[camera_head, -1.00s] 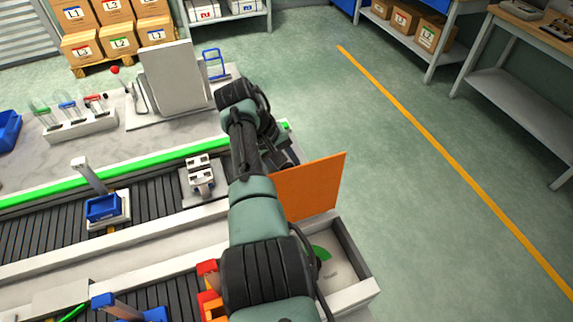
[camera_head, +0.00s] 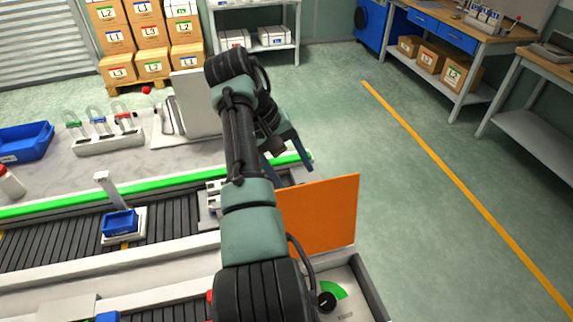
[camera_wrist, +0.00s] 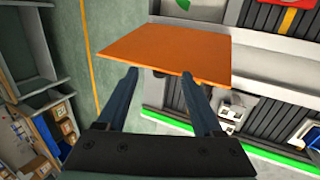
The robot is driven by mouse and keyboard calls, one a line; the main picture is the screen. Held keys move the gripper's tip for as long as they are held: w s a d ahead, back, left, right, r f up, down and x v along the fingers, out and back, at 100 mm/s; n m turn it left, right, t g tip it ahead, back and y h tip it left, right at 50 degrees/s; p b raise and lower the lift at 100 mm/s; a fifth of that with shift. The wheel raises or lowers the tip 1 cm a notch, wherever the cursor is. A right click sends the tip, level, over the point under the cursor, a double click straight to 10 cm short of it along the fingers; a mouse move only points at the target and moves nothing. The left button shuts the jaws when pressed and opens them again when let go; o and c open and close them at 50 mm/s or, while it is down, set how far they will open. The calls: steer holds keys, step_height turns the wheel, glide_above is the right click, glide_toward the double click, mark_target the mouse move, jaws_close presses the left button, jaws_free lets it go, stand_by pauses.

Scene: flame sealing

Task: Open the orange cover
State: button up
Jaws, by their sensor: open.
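The orange cover (camera_head: 322,216) is a flat panel that stands raised, close to upright, at the back of a pale box (camera_head: 372,288). The box's open inside shows a black dial and a green gauge mark (camera_head: 334,291). My gripper (camera_head: 290,172) is open and empty, on the far side of the cover. In the wrist view my gripper's two blue fingers (camera_wrist: 161,76) point toward the cover (camera_wrist: 165,50), with their tips near its edge. I cannot tell whether they touch it. My arm hides part of the box and the cover's left side.
A conveyor with a green rail (camera_head: 75,202) runs at the left and carries a blue bin (camera_head: 119,222). A light panel on a stand (camera_head: 195,103) is behind my arm. The floor right of the cover (camera_head: 430,240) is clear. Benches and shelves stand farther back.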

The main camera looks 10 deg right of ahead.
steer(key=shift+v, duration=1.2)
